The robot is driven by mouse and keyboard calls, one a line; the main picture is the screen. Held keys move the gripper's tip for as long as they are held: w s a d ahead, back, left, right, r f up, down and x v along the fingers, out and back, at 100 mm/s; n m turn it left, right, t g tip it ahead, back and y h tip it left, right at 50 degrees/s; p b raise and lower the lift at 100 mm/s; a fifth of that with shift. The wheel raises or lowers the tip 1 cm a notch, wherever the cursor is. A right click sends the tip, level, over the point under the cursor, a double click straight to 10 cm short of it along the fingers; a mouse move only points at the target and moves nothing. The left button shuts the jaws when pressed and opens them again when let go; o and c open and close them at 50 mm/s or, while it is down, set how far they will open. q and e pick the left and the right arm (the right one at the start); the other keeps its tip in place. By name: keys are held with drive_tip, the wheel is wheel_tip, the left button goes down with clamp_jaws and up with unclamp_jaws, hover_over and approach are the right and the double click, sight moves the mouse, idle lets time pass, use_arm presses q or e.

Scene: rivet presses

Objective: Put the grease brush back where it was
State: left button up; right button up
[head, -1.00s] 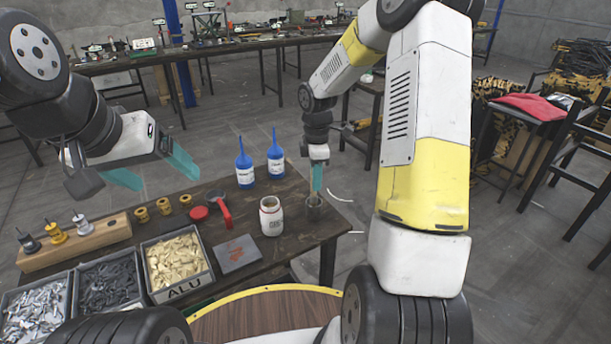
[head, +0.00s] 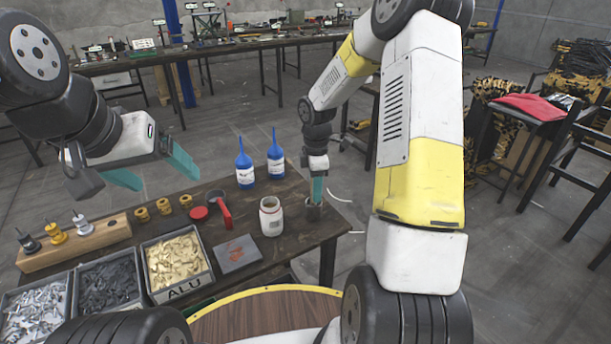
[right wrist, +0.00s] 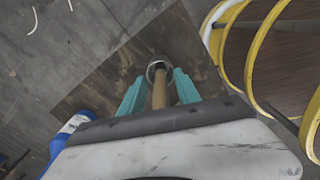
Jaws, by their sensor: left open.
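The grease brush shows in the right wrist view as a wooden handle (right wrist: 160,93) standing in a round metal cup (right wrist: 157,68). Its bristle end is hidden inside the cup. In the head view the cup (head: 313,211) stands at the right end of the dark bench, and the brush is hidden behind my gripper. My right gripper (head: 318,189) points down just above the cup. Its fingers (right wrist: 159,79) are on both sides of the handle, with gaps visible between. My left gripper (head: 155,172) is open and empty above the bench's left side.
A white open jar (head: 271,217) stands left of the cup. Two blue bottles (head: 245,171) stand behind it. A red-handled tool (head: 223,213), a red lid (head: 199,213), a grey plate (head: 238,254) and bins of rivets (head: 180,292) fill the bench further left.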

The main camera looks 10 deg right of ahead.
wheel_tip(320, 180, up, 12)
drive_tip(key=s+a+r+m+t, duration=0.1)
drive_tip(key=s+r+m+t, duration=0.2)
drive_tip(key=s+r+m, duration=0.7)
drive_tip(key=s+r+m+t+y, duration=0.1)
drive_tip(key=s+r+m, duration=0.1)
drive_tip(key=s, duration=0.5)
drive_tip(key=s+a+r+m+t+y, duration=0.1)
drive_tip(key=s+r+m+t, duration=0.1)
drive_tip(key=s+m, duration=0.2)
drive_tip(key=s, duration=0.3)
drive_tip(key=shift+a+m, duration=0.3)
drive_tip(key=shift+m, duration=0.1)
